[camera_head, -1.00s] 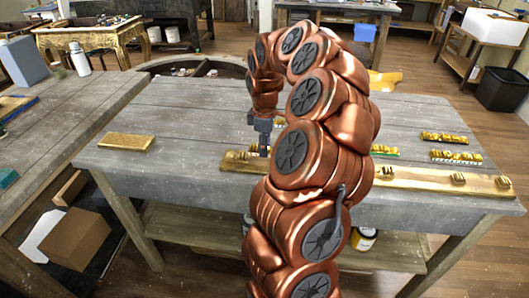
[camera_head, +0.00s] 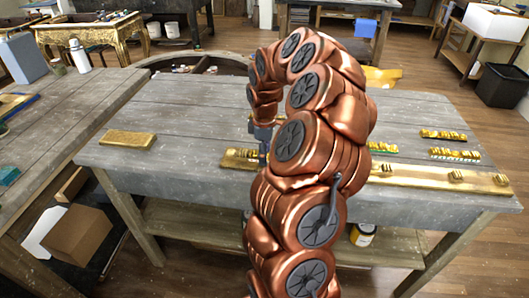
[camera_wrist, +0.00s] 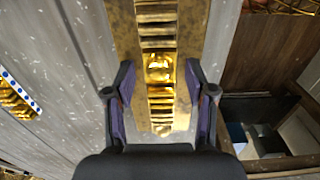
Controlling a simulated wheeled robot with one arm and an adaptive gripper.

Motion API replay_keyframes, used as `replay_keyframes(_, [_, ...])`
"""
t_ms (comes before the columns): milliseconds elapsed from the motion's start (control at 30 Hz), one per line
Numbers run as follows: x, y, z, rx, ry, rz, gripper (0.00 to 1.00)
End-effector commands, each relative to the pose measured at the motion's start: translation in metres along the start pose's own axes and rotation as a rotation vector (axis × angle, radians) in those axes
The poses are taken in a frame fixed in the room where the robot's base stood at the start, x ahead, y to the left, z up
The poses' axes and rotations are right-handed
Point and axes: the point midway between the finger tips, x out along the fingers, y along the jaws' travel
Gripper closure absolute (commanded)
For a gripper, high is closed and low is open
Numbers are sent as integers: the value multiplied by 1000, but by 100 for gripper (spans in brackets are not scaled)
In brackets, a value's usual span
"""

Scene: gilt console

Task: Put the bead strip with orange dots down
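A gold bead strip (camera_wrist: 160,95) lies lengthwise along the long gilt board (camera_wrist: 125,30) in the wrist view. My gripper (camera_wrist: 160,72) is open, with one finger on each side of this strip and a gap visible on both sides. No orange dots show on it from this angle. In the head view my gripper (camera_head: 264,152) is low over the left part of the board (camera_head: 420,178), and my arm hides much of that area. Gold beads (camera_head: 244,153) show just left of it.
Bead strips (camera_head: 443,135) and (camera_head: 455,155) lie behind the board at right. A blue-dotted strip (camera_wrist: 20,98) shows at left in the wrist view. A gold block (camera_head: 128,139) lies on the table's left. The grey table (camera_head: 180,165) is bare between.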

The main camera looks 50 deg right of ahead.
Motion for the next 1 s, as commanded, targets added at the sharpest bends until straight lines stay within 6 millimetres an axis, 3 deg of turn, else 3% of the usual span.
replay_keyframes(467, [-9, 2, -1, 0, 1, 5, 40])
replay_keyframes(1000, [-98, 1, 0, 1, 1, 4, 40])
